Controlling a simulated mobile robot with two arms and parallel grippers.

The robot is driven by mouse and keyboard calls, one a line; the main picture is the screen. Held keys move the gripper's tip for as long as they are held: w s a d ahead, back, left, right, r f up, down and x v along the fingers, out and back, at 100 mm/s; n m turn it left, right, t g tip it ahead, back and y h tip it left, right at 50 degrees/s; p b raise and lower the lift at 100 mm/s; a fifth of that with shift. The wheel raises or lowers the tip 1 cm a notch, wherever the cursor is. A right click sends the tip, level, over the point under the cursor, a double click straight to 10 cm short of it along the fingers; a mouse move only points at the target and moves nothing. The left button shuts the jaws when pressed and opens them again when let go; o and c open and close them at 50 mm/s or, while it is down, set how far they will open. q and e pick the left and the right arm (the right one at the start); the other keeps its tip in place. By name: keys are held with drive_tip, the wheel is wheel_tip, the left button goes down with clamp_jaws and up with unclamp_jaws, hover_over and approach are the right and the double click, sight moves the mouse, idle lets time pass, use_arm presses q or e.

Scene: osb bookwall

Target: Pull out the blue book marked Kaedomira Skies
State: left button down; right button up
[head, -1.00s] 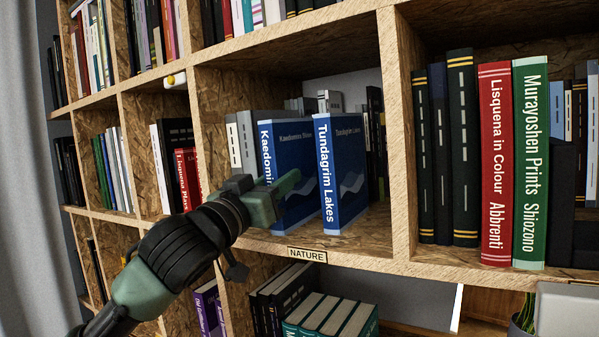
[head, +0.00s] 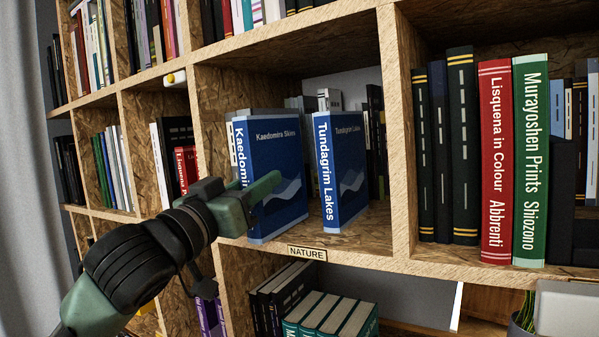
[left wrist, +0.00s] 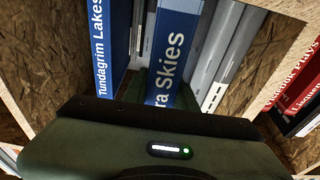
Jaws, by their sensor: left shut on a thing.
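The blue book marked Kaedomira Skies (head: 275,170) stands upright in the Nature compartment, its spine at the compartment's front edge. My left gripper (head: 250,195) is shut on its lower part, one finger showing across the cover. In the left wrist view the spine of Kaedomira Skies (left wrist: 168,60) runs down between the fingers, which are partly hidden by the gripper body. The blue book Tundagrim Lakes (head: 340,170) stands to its right with a gap between them; it also shows in the left wrist view (left wrist: 105,45). My right gripper is not in view.
Grey books (left wrist: 225,60) stand close beside Kaedomira Skies on its left in the head view. The compartment's wooden side wall (head: 210,110) is near my gripper. A Nature label (head: 307,253) is on the shelf edge. The space in front of the shelf is clear.

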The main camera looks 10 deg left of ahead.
use_arm(q)
drive_tip(key=v, duration=0.3)
drive_tip(key=r+v, duration=0.1)
drive_tip(key=v, duration=0.1)
drive_tip(key=b+v, duration=0.1)
drive_tip(key=v, duration=0.2)
drive_tip(key=shift+s+a+r, duration=0.35)
drive_tip(key=shift+s, duration=0.05)
drive_tip(key=shift+r+b+v, duration=0.15)
drive_tip(key=shift+b+v, duration=0.3)
drive_tip(key=shift+v, duration=0.35)
drive_tip(key=shift+r+b+v, duration=0.15)
drive_tip(key=shift+b+v, duration=0.3)
drive_tip(key=shift+v, duration=0.35)
